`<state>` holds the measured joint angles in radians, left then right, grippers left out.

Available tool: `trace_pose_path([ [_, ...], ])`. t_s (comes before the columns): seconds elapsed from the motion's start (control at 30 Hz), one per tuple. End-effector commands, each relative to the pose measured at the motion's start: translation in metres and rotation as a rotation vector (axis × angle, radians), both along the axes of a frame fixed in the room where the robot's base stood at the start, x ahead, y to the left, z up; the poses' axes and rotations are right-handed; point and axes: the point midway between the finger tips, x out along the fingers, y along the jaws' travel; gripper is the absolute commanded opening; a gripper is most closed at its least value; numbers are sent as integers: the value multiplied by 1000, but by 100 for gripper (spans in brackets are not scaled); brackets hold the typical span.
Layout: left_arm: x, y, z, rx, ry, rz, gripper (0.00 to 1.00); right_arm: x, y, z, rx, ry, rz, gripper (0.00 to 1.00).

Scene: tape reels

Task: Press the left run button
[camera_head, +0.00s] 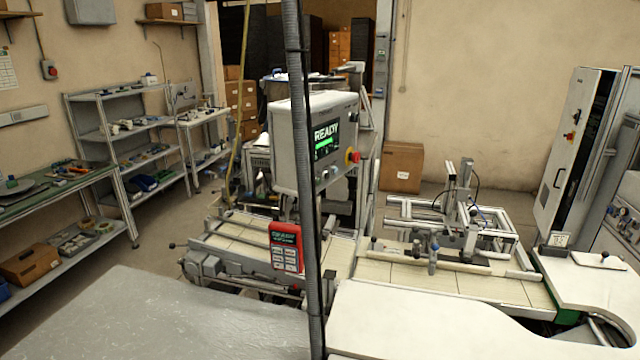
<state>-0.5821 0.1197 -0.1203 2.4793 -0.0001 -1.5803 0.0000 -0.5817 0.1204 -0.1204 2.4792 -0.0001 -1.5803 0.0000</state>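A grey control box (290,145) stands in the middle, with a lit screen (326,138) reading READY in white over a green bar. Small round buttons (326,174) show under the screen, too small to read, so I cannot tell which is the left run button. A red knob on a yellow base (352,157) sits at the box's right edge. A red handheld-style panel (286,247) with a dark screen and several pale keys is below the box, at the front of the machine. Neither of my grippers is in view.
A dark ribbed vertical pole or hose (303,200) crosses in front of the control box. A grey table top (190,315) fills the lower left, and a white curved surface (430,320) the lower right. A tiled conveyor bed (450,278) lies behind. Shelves (135,125) stand at left.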

Motion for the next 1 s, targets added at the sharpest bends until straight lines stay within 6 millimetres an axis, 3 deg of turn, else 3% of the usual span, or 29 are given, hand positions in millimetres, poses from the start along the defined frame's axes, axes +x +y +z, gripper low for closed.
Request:
trace_pose_path([
  [0.03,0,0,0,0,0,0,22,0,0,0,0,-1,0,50],
  [0.23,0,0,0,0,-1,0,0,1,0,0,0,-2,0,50],
  [1.0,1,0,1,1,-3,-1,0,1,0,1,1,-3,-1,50],
])
